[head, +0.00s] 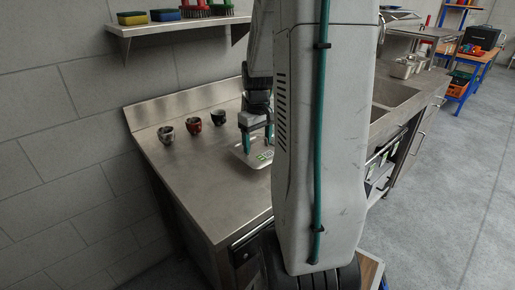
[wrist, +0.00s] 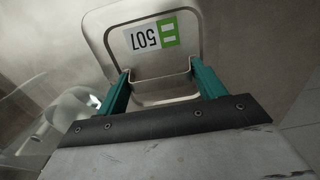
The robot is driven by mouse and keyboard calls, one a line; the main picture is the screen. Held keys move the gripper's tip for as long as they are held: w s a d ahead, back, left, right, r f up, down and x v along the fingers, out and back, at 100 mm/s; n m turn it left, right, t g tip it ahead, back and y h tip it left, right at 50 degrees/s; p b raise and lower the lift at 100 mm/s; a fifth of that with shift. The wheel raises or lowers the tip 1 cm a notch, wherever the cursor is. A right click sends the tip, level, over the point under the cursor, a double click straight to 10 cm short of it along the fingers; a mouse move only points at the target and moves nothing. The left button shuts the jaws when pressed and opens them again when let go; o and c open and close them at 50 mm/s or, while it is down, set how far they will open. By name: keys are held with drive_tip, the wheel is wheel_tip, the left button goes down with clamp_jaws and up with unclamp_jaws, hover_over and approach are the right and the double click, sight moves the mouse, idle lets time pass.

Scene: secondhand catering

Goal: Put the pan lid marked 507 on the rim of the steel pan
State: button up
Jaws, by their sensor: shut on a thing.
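The pan lid marked 507 (wrist: 185,60) is a rectangular grey steel lid with a rounded rim. Its white and green label reads upside down in the wrist view. My gripper (wrist: 160,78) is shut on the lid's handle, with one teal finger at each side. In the head view the lid (head: 240,151) is low over the steel counter under my gripper (head: 257,140), partly hidden by my arm. I cannot tell whether it touches the counter. Steel pans (head: 404,67) stand beyond the sink; I cannot tell which is the task's pan.
A sink (head: 393,92) lies to the right. A wall shelf (head: 175,26) holds sponges and brushes. A blurred, partly transparent object (wrist: 68,112) shows at the wrist view's left.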

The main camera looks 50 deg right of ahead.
drive_tip(key=s+a, duration=0.2)
drive_tip(key=s, duration=0.2)
drive_tip(key=s+a+r, duration=0.1)
drive_tip(key=s+a, duration=0.2)
drive_tip(key=s, duration=0.2)
drive_tip(key=s+a, duration=0.3)
drive_tip(key=s, duration=0.1)
drive_tip(key=shift+s+a+r, duration=0.15)
drive_tip(key=shift+s+r, duration=0.15)
drive_tip(key=shift+s, duration=0.05)
